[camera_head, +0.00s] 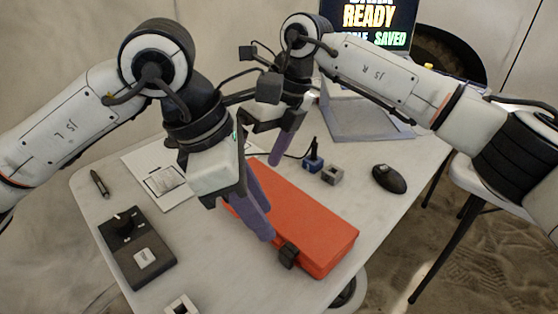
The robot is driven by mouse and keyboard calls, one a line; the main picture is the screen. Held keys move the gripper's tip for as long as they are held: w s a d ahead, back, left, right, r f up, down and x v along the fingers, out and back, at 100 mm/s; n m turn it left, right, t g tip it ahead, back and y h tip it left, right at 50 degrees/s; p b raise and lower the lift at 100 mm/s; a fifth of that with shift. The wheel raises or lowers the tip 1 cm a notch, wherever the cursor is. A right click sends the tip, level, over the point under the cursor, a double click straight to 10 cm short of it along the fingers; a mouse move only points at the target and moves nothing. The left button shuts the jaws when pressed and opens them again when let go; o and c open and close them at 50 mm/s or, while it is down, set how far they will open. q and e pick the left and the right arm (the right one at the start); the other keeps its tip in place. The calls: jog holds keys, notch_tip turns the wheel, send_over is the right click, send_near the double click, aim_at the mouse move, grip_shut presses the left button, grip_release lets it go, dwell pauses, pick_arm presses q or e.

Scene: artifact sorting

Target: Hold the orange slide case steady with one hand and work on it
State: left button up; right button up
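The orange slide case (315,222) lies flat and closed on the table, its long side running from upper left to lower right. A black latch (287,255) sits on its near side. My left gripper (268,226) reaches down over the case with its purple fingers close above or against the near top edge; contact cannot be told. The fingers overlap in this view, so their gap is unclear. My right gripper (280,150) hangs beyond the far left end of the case, apart from the latch. Its fingers line up and hide one another. Part of the case is hidden behind my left fingers.
A black control box with a knob (137,248) stands at left, a printed sheet (165,180) and a pen (99,183) behind it. A blue cube (313,162), a grey cube (332,176) and a black mouse (389,179) lie behind the case. A laptop (368,118) is at the back.

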aim_at(279, 200)
jog(key=d+h, duration=0.2)
jog(key=d+m+h, duration=0.1)
jog(key=d+h, duration=0.1)
jog(key=shift+s+d+r, duration=0.2)
jog(key=shift+d+f, duration=0.15)
jog(key=shift+f, duration=0.05)
notch_tip(279, 200, down, 10)
jog(key=shift+s+r, duration=0.1)
